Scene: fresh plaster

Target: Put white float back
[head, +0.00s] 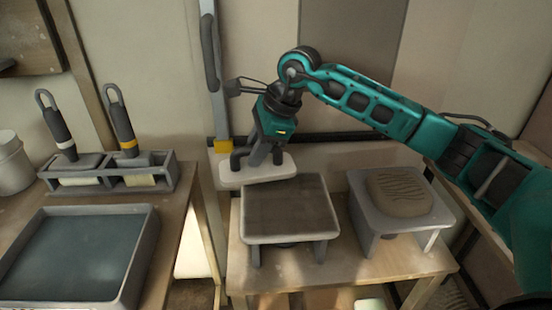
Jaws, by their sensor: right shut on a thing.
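The white float (258,174) is a pale slab with rounded corners and a dark handle on top. My right gripper (264,156) comes down over it from above and is shut on its handle. The float is just behind and above the back left edge of a low stand with a dark brown top (290,208). The picture does not clearly show whether the float touches the stand. The fingertips are partly lost against the dark handle. My left gripper is not in view.
A grey stand (436,208) with a ridged plaster mound (400,192) is at right. At left, a grey rack (110,185) holds two long-handled tools behind a water-filled tray (152,240). A grey upright post (219,110) with a yellow band stands left of the float.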

